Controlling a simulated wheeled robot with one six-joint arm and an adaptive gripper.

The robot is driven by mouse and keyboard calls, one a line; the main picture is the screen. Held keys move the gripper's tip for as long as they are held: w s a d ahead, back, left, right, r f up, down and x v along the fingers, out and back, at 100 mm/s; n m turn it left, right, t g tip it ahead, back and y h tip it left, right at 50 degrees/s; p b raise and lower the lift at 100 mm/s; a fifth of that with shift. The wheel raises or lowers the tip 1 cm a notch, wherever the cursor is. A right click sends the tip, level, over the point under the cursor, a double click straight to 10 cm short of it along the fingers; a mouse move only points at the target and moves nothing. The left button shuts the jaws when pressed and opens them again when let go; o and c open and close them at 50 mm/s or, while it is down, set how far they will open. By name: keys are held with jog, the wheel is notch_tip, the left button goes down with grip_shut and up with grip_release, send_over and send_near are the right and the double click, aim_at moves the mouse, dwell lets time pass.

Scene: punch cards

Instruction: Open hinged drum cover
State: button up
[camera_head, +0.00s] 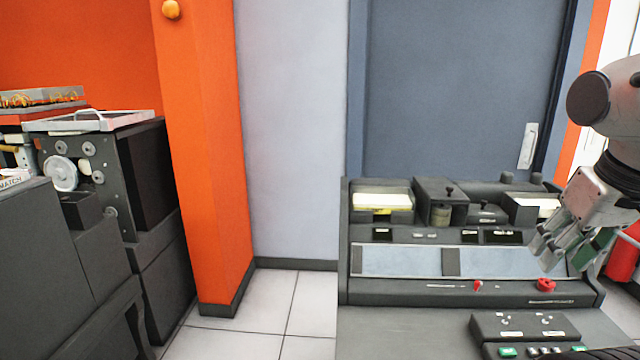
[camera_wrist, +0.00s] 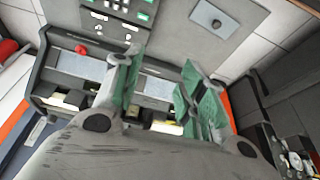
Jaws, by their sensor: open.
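A dark grey card punch machine (camera_head: 420,289) stands at the right in the head view. On its top deck, near the middle, is a small dark box-like cover (camera_head: 433,187) with a black knob; a pale cylinder shows below it. I cannot tell for certain that this is the hinged drum cover, and no hinge shows. My gripper (camera_head: 550,250) is at the right, apart from this cover, in front of the machine's right end. In the wrist view my gripper (camera_wrist: 158,78) has its green-padded fingers spread, with nothing between them; they hide part of the machine.
Red knobs (camera_head: 477,286) sit on the machine's front, with a switch panel (camera_head: 525,328) before it. An orange pillar (camera_head: 205,150) and bare floor (camera_head: 270,310) lie between.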

jog(key=w+d+f+g+h, duration=0.1)
jog(key=w+d+f, duration=0.5)
jog(key=w+f, duration=0.25)
jog(key=w+d+f+g+h, duration=0.1)
jog(key=w+d+f, duration=0.55)
jog(key=f, duration=0.35)
jog(key=w+f+t, duration=0.2)
jog(key=w, duration=0.3)
jog(key=w+f+n+t+y, duration=0.1)
jog(key=w+f+t, duration=0.1)
jog(key=w, duration=0.3)
jog(key=w+f+t+y, duration=0.1)
jog(key=w+t, duration=0.1)
jog(key=w, duration=0.4)
jog(key=shift+a+f+t, duration=0.1)
jog(key=shift+f+t, duration=0.2)
jog(key=shift+f, duration=0.1)
jog(key=w+a+r+n+t+y, duration=0.1)
jog(key=w+a+r+t, duration=0.1)
jog(key=w, duration=0.1)
jog(key=n+t+y, duration=0.2)
jog(key=t+y, duration=0.3)
jog(key=t, duration=0.2)
send_near(450, 187)
jog(key=w, duration=0.3)
jog(key=x, duration=0.7)
jog(key=shift+a+f, duration=0.15)
jog(key=shift+a, duration=0.25)
grip_shut()
